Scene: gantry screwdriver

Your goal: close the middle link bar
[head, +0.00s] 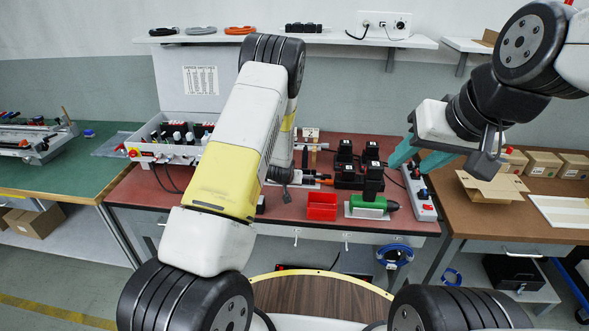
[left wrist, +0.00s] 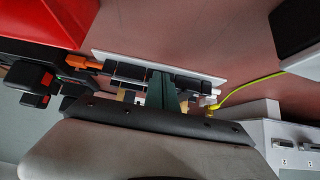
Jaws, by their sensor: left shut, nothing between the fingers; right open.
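I cannot single out the middle link bar in either view. In the left wrist view, a pale plate (left wrist: 215,82) carries dark blocks (left wrist: 192,84) and an orange-ended part (left wrist: 84,62). My left gripper (left wrist: 163,88) is shut and empty, with its teal fingers in front of these blocks. Whether they touch cannot be told. In the head view, my own left arm hides most of that area; an orange part (head: 308,180) shows just right of it. My right gripper (head: 408,166) is open and empty, above the white strip with buttons (head: 420,205) at the table's right end.
The red table (head: 282,212) holds a red bin (head: 322,206), a green-handled tool (head: 368,204) and black upright units (head: 371,180). A white box of switches (head: 165,150) stands at left. Cartons (head: 543,162) and an open box (head: 490,187) are on the right table.

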